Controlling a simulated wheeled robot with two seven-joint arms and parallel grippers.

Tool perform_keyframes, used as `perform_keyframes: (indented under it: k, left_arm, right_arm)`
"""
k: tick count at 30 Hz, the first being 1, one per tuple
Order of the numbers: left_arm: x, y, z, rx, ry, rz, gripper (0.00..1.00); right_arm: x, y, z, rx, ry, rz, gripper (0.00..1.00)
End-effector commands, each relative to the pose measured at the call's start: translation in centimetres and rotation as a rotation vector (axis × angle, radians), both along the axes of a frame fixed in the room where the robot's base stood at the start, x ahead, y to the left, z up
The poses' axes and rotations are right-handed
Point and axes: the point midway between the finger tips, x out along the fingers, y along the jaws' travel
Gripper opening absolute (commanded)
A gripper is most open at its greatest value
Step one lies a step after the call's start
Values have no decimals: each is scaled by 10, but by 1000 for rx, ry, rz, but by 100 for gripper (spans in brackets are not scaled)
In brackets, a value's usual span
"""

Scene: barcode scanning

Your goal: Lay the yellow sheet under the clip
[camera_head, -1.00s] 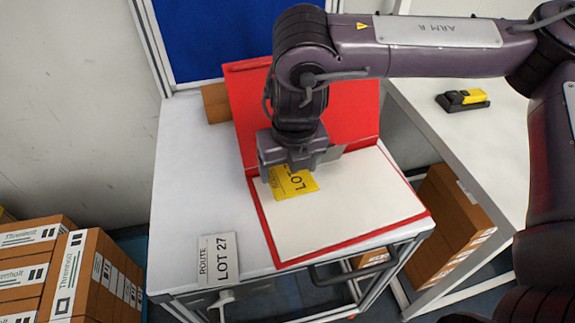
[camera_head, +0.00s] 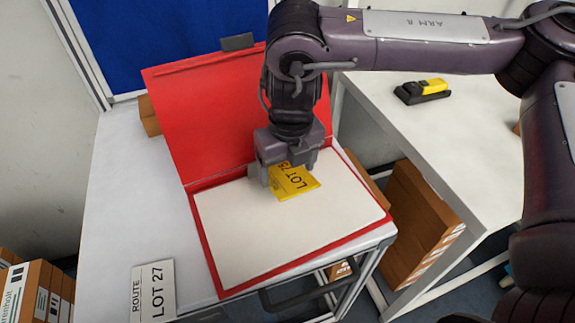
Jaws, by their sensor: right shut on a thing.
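The yellow sheet (camera_head: 296,181), printed with a LOT number, is in my right gripper (camera_head: 268,178). The fingers are shut on its left end and cover part of the print. The sheet is over the upper right part of the white page (camera_head: 270,235) in the open red folder (camera_head: 205,120). I cannot tell whether it touches the page. A small dark grey piece, seemingly the clip (camera_head: 238,41), sits at the top edge of the raised red cover, left of my right arm and apart from the sheet. My left gripper is not in view.
The folder lies on a white table (camera_head: 110,195). A white LOT 27 route card (camera_head: 153,291) is at its front left. A second table (camera_head: 450,130) on the right holds a yellow and black device (camera_head: 423,90). Cartons (camera_head: 425,215) stand below it. The page's left and front are clear.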

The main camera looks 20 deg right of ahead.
Motion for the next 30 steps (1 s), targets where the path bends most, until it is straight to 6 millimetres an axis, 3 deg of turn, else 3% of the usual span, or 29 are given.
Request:
perform_keyframes:
  k: [14, 30]
  left_arm:
    - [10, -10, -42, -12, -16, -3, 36]
    - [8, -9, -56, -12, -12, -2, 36]
  right_arm:
    - [0, 0, -41, 0, -1, -1, 54]
    - [0, 0, -71, 0, -1, 0, 54]
